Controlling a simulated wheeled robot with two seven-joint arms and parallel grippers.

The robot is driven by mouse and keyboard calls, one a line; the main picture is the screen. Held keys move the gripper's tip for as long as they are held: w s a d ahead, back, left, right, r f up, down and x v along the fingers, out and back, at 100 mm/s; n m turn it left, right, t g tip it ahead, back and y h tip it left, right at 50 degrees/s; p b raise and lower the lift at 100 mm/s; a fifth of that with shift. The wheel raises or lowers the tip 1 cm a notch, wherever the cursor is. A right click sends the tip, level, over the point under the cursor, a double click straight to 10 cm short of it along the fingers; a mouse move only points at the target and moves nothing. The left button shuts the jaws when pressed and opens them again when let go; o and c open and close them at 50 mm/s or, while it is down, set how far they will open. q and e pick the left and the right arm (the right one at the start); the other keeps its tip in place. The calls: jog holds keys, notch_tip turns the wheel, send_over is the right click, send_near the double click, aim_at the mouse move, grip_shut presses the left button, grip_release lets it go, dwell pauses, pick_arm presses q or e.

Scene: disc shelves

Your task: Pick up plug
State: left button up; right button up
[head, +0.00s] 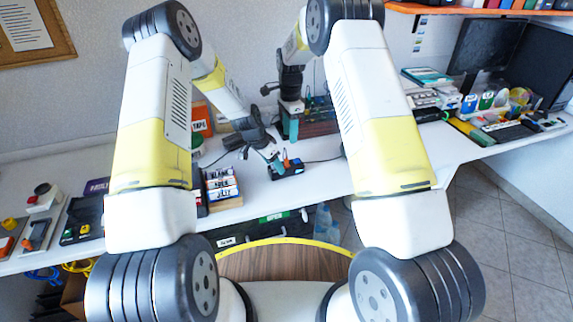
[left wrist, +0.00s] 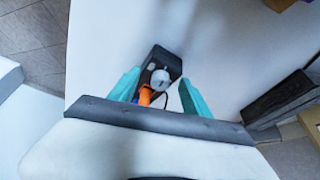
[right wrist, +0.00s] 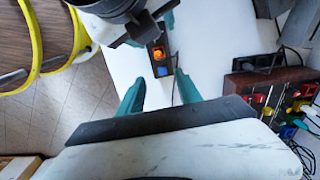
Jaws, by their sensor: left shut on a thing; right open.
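A small black socket block (head: 289,170) lies on the white table with an orange piece and a blue piece on it. My left gripper (head: 271,156) is down at its left end. In the left wrist view a round white plug (left wrist: 160,79) shows between my teal fingers, beside an orange piece (left wrist: 146,96) and a dark cable. My left gripper is shut on the plug; the exact contact is hard to see. My right gripper (head: 290,127) is open and empty behind the block. In the right wrist view the block (right wrist: 159,61) shows beyond its fingers.
Letter-marked boxes (head: 222,187) stand left of the block. A brown rack with coloured plugs and cables (right wrist: 270,80) is close to my right gripper. A thin cable runs over the table. Some bare white table lies right of the block.

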send_over(286, 159)
jog(key=d, duration=0.1)
jog(key=f, duration=0.5)
jog(key=shift+w+d+f, duration=0.1)
jog(key=shift+w+d, duration=0.05)
jog(key=shift+w, duration=0.15)
jog(key=f, duration=0.3)
jog(key=a+f, duration=0.1)
jog(key=f, duration=0.1)
jog(key=shift+s+a+f, duration=0.1)
jog(key=shift+s+f, duration=0.15)
jog(key=shift+c, duration=0.2)
grip_shut()
